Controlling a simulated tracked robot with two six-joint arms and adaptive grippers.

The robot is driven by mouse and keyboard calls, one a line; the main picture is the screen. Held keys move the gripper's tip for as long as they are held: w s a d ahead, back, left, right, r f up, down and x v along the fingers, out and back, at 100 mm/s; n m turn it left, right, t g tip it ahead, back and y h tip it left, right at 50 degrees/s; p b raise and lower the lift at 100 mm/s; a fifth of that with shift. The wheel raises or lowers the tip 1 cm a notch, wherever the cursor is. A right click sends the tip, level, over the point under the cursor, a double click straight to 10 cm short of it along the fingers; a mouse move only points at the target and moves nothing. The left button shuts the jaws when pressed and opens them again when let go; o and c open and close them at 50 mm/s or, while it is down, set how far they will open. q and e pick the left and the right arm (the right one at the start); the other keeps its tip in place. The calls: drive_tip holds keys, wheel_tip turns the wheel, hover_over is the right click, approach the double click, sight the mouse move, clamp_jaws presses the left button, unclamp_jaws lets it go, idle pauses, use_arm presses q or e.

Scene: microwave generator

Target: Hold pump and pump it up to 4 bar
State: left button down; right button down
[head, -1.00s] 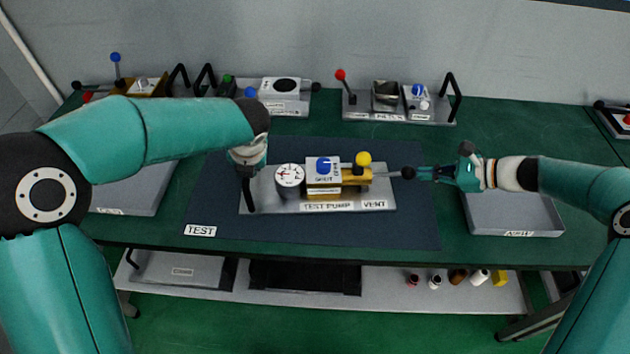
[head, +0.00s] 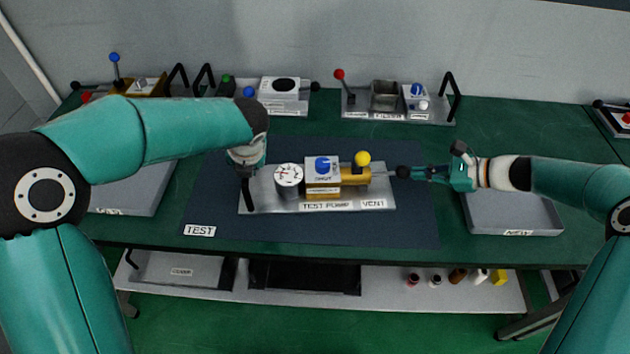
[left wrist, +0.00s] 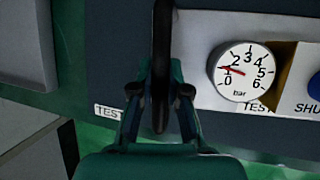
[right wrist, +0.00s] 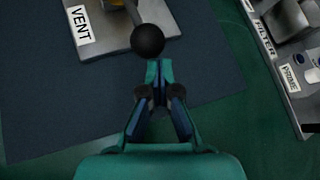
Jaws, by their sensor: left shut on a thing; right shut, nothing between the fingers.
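The test pump's grey base plate (head: 270,205) lies on the dark mat. My left gripper (head: 248,172) is shut on the black handle (left wrist: 162,40) at the plate's left end. The round gauge (head: 289,175) also shows in the left wrist view (left wrist: 240,70), its red needle between 1 and 2 bar. A blue knob (head: 322,164) sits on the white block, and a yellow knob (head: 362,158) on the brass cylinder. The pump lever's black ball (head: 403,172) is at the right. My right gripper (right wrist: 160,70) is shut and empty, its tips right at the ball (right wrist: 147,40); I cannot tell whether they touch.
A grey tray (head: 515,232) lies on the bench below my right arm, another (head: 125,203) at the left. Several fixtures stand along the back, including one with a red-knobbed lever (head: 339,74). The mat's front part (head: 330,230) is clear.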

sight(409, 174)
drive_tip(key=shift+s+a, duration=0.1)
drive_tip(key=shift+a, duration=0.75)
drive_tip(key=shift+s+a, duration=0.1)
drive_tip(key=shift+a, duration=0.75)
drive_tip(key=shift+s+a, duration=0.15)
drive_tip(key=shift+a, duration=0.55)
drive_tip(key=shift+w+d, duration=0.2)
drive_tip(key=shift+d, duration=1.35)
drive_tip(key=shift+w+d, duration=0.15)
drive_tip(key=shift+d, duration=1.4)
